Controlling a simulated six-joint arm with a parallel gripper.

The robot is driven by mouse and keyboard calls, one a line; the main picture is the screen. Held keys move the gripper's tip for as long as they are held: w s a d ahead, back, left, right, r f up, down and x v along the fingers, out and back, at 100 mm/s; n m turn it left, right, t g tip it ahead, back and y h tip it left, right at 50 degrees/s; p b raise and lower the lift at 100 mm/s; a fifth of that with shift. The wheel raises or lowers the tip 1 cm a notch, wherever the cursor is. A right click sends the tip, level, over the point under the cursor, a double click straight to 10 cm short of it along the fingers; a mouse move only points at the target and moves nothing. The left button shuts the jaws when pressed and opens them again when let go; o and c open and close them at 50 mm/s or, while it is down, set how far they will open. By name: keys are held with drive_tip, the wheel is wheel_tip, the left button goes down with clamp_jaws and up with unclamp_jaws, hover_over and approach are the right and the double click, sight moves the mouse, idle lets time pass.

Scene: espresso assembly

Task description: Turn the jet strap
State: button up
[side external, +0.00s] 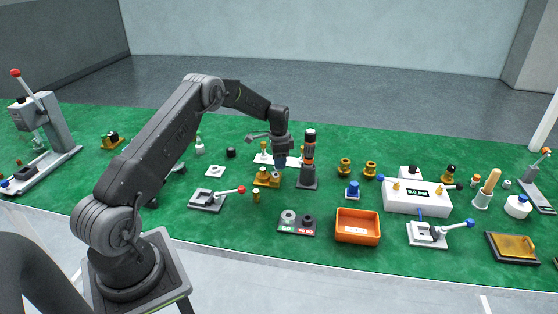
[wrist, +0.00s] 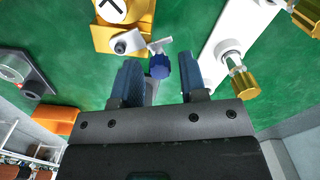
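A yellow fixture (wrist: 122,38) with a white round dial and a grey knob (wrist: 127,43) is at the top of the wrist view. Beside it is a small silver strap-like piece (wrist: 159,45) with a blue knob (wrist: 159,69); this looks like the jet strap. My gripper (wrist: 159,66) is open, one finger on each side of the blue knob, with visible gaps. Whether the fingertips reach down to its height I cannot tell. In the side view my gripper (side external: 280,159) points down at the yellow fixture (side external: 266,178), covering part of it.
A dark upright tool in a stand (side external: 309,160) is close to the right of my gripper. A white plate with brass parts (wrist: 216,45) lies right of the fingers. A lever clamp (side external: 209,199) and an orange bin (side external: 357,226) stand nearer the front.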

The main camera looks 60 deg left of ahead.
clamp_jaws()
drive_tip(key=n, duration=0.2)
drive_tip(key=s+a+n, duration=0.1)
drive_tip(key=n, duration=0.1)
drive_tip(key=shift+s, duration=0.1)
drive_tip(key=shift+s+a+n, duration=0.1)
drive_tip(key=shift+s+n, duration=0.25)
drive_tip(key=shift+n, duration=0.8)
drive_tip(key=shift+s+a+n, duration=0.1)
drive_tip(key=shift+s+n, duration=0.25)
drive_tip(key=shift+n, duration=0.8)
drive_tip(key=shift+o, duration=1)
unclamp_jaws()
drive_tip(key=shift+r, duration=0.1)
